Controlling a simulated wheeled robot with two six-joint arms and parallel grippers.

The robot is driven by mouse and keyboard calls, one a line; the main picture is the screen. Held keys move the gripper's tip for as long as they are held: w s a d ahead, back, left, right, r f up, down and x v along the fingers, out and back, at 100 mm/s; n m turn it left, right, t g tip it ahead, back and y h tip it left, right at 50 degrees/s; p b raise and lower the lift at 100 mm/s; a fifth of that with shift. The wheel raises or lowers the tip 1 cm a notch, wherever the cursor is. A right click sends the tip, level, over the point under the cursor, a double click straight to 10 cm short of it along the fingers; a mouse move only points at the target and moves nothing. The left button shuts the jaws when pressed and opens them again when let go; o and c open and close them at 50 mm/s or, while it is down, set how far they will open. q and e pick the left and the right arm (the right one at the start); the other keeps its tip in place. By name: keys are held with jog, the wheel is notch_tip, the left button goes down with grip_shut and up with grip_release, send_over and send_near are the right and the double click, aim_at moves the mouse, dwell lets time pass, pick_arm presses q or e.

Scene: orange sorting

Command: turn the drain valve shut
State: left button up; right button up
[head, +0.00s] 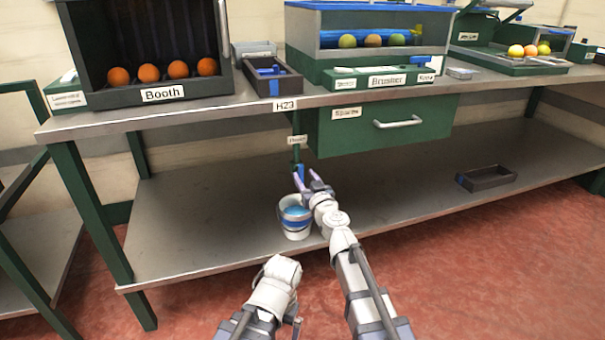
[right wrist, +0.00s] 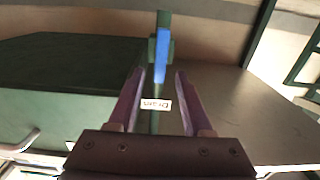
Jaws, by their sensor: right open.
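The drain valve hangs on a green pipe under the bench top, with a blue handle (head: 301,171) and a small drain label (head: 297,139). In the right wrist view the blue handle (right wrist: 161,55) runs in line with the green pipe, and the label (right wrist: 157,104) appears upside down. My right gripper (head: 307,180) is open, its fingertips close to the handle. In the right wrist view its two fingers (right wrist: 159,78) stand on either side of the pipe line, with gaps visible; the handle extends beyond the tips. My left arm shows low in the head view, without visible fingers.
A white bucket (head: 296,230) with blue inside stands on the lower shelf (head: 190,220) below the valve. A green drawer (head: 345,138) with a metal handle is right of the pipe. A dark tray (head: 495,180) lies farther right on the shelf. The shelf's left part is clear.

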aim_at(300, 173)
jog(key=x, duration=0.2)
jog(key=shift+w+a, duration=0.15)
jog(key=shift+w, duration=0.25)
jog(key=shift+c, duration=0.3)
grip_shut()
